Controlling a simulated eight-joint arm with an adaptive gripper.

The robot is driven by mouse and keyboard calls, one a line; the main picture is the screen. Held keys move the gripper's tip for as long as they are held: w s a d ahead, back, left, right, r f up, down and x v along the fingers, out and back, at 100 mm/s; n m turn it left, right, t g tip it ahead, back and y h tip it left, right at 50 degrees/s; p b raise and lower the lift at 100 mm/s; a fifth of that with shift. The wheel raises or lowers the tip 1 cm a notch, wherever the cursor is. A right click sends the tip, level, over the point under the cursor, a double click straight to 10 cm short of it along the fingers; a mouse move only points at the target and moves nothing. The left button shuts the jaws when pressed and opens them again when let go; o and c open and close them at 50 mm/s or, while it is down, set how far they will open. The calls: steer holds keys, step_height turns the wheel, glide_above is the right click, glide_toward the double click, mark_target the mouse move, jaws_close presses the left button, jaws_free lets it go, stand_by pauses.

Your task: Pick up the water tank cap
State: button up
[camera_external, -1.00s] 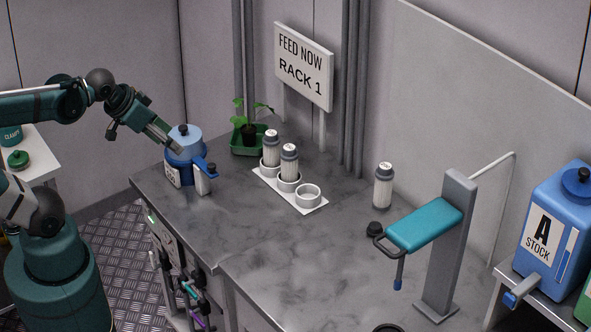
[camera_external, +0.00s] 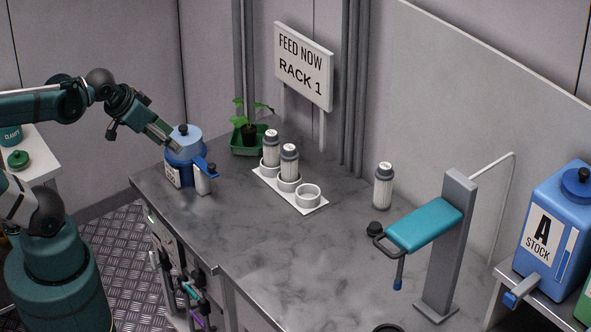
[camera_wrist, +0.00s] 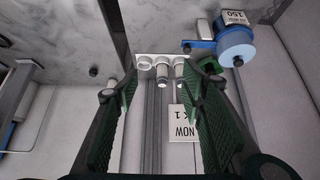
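A blue tank (camera_external: 184,151) with a white label stands on the counter's left end; a small dark blue cap (camera_external: 183,129) sits on top of it. The tank also shows at the upper right of the wrist view (camera_wrist: 236,38), with the dark cap (camera_wrist: 238,61) on its near face. My gripper (camera_external: 172,143) is at the tank's upper left, close to it in the picture; whether it touches cannot be told. In the wrist view my gripper (camera_wrist: 160,88) has its two green fingers wide apart with nothing held between them. The tank lies outside the finger gap there.
A potted plant (camera_external: 248,132) and a white rack (camera_external: 317,207) with two bottles stand right of the tank. A loose bottle (camera_external: 384,186), a dark knob (camera_external: 376,229) and a teal-armed stand (camera_external: 447,250) are farther right. A large blue stock tank (camera_external: 560,194) is at far right.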

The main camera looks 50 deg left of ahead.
steer(key=w+d+r+m+g, duration=0.1)
steer(key=w+d+m, duration=0.3)
steer(key=w, duration=0.5)
steer(key=w+d+m+g+h, duration=0.1)
steer(key=w+d+m, duration=0.1)
steer(key=w+d, duration=0.45)
steer(key=w+d+r+m+g, duration=0.1)
steer(key=w+d+m+g, duration=0.15)
steer(key=w, duration=0.85)
steer(key=w+d+f+m+g, duration=0.1)
steer(key=w+d+f+m, duration=0.2)
steer(key=w+d+f, duration=0.3)
steer(key=w+d+f+m+p, duration=0.1)
steer(key=w+d+f+m, duration=0.2)
steer(key=w+d+f, duration=0.3)
steer(key=w+d+f+m+g, duration=0.1)
steer(key=w+d+f+m, duration=0.2)
steer(key=d+f, duration=0.6)
steer(key=shift+w+d+f+m+g+p, duration=0.2)
steer(key=shift+w+f, duration=0.2)
steer(key=shift+w, duration=0.3)
steer(key=shift+w+d+f+m+g+p, duration=0.15)
steer(key=shift+w+f, duration=0.25)
steer(key=shift+w, duration=0.3)
steer(key=shift+a, duration=0.1)
steer(key=shift+f, duration=0.1)
